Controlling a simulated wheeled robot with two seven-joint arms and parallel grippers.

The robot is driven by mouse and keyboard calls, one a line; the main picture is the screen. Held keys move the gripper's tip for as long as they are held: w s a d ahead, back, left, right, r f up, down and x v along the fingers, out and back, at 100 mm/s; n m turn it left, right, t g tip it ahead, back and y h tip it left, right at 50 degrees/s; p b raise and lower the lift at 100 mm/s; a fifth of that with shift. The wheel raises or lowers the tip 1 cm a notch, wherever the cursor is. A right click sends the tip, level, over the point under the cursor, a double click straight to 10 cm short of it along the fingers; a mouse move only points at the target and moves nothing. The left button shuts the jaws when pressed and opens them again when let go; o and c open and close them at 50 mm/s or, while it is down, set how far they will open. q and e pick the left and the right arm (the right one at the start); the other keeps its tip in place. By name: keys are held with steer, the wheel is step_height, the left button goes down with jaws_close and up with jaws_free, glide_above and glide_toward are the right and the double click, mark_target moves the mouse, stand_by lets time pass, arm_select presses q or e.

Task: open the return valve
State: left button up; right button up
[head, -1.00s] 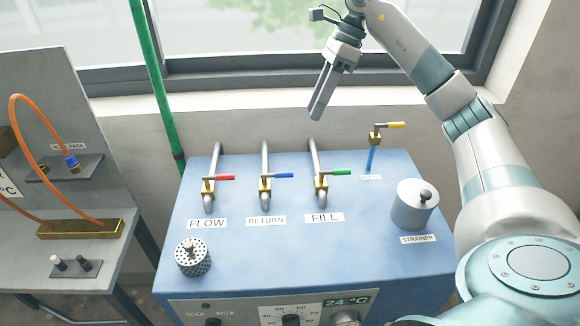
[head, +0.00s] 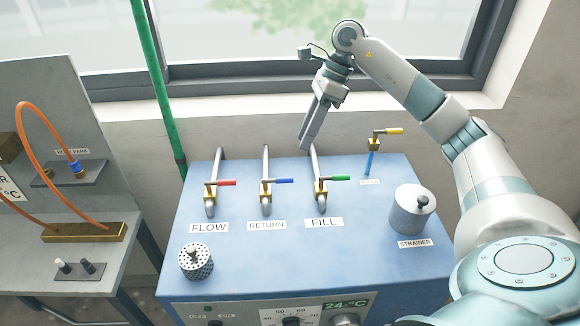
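The return valve (head: 266,191) is a brass valve on a grey pipe, above the RETURN label (head: 266,226) on the blue cabinet. Its blue lever (head: 283,181) points to the right, across the pipe. My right gripper (head: 304,146) hangs pointing down near the top of the FILL pipe, above and to the right of the blue lever and apart from it. Its fingers look close together with nothing visible between them. My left gripper is out of view.
The flow valve with a red lever (head: 226,183) stands left, the fill valve with a green lever (head: 340,178) right. A yellow-levered valve (head: 386,132) and the strainer pot (head: 410,212) are further right. A perforated cylinder (head: 196,262) stands front left.

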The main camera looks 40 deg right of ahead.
steer(key=p+x, duration=0.3)
steer(key=x, duration=0.6)
steer(key=shift+a+f+p, duration=0.15)
steer(key=shift+f+p, duration=0.1)
steer(key=shift+p, duration=0.1)
steer(key=shift+x, duration=0.85)
jaws_close()
